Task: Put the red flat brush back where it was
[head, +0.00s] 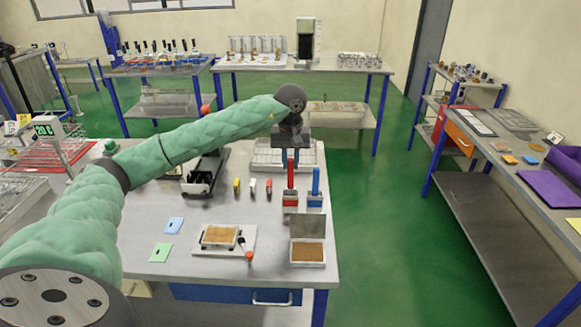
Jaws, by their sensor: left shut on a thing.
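The red flat brush (290,197) is upright, handle up, near the right part of the table. My left gripper (291,159) reaches over from the left and points down, its fingers shut at the top of the red handle. The blue flat brush (315,199) stands upright just right of the red one, with a small gap between them. I cannot tell whether the red brush's lower end touches the table or is slightly above it. My right gripper is not in view.
Small yellow (237,186) and red (253,186) items stand left of the brushes. A box with a raised lid (306,226) is in front. A tray with brown filling (219,237) and a black device (203,175) are on the table. A pale tray (265,160) lies behind.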

